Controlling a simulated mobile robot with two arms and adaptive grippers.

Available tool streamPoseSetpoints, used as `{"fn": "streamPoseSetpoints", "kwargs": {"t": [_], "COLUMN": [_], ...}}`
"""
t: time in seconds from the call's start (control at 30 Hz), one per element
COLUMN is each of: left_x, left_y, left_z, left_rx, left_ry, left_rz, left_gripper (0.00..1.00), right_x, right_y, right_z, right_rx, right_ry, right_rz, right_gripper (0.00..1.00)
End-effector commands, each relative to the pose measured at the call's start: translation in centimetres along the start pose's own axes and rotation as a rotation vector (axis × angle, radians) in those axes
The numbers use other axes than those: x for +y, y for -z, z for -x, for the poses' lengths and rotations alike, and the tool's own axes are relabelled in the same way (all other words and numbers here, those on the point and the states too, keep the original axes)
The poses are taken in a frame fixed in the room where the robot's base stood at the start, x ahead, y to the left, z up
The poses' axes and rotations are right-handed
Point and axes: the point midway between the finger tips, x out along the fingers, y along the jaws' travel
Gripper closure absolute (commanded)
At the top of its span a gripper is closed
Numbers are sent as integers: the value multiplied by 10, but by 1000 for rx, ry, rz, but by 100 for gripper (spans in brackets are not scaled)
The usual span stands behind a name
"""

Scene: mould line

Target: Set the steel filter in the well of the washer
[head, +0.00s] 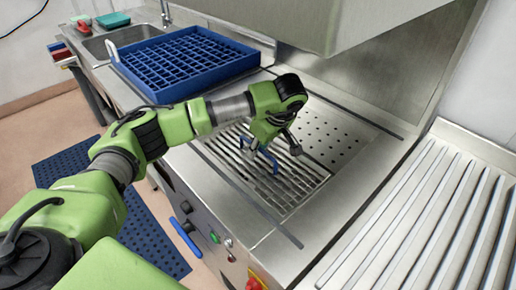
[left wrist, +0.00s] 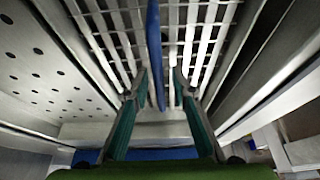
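A slatted steel grating (head: 300,183) lies in the recessed bed of the washer (head: 365,185); it also shows in the left wrist view (left wrist: 205,40). A perforated steel plate (head: 330,133) lies behind it. I cannot tell for certain which part is the steel filter. A blue upright grip (left wrist: 154,45) stands over the grating. My left gripper (head: 268,158) is just above the grating, pointing down. In the left wrist view its teal-padded fingers (left wrist: 158,82) are apart, with the blue grip between them and a gap on each side. My right gripper is not in view.
A blue rack (head: 185,62) stands on the counter behind, near a sink (head: 125,40). A ribbed steel drainboard (head: 430,220) is at the right. The raised steel hood (head: 300,22) hangs over the washer. Switches (head: 215,237) line the front panel.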

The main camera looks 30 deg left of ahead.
Motion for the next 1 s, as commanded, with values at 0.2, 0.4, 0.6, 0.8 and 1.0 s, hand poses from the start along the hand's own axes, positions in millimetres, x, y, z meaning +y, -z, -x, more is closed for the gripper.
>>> {"fn": "streamPoseSetpoints", "kwargs": {"t": [0.2,0.4,0.6,0.8,1.0], "left_x": [0,2,1,1,0], "left_y": [2,1,2,2,2], "left_z": [6,36,83,113,123], "left_rx": [0,2,2,1,1], "left_ry": [-1,-7,-6,-3,-1], "left_rz": [0,-1,-1,0,0], "left_gripper": [76,76,76,76,76], "right_x": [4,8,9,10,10], "right_y": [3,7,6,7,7], "right_z": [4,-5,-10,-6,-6], "right_rx": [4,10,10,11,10], "right_ry": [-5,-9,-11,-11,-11], "right_rz": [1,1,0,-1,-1], "right_gripper": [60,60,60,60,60]}}
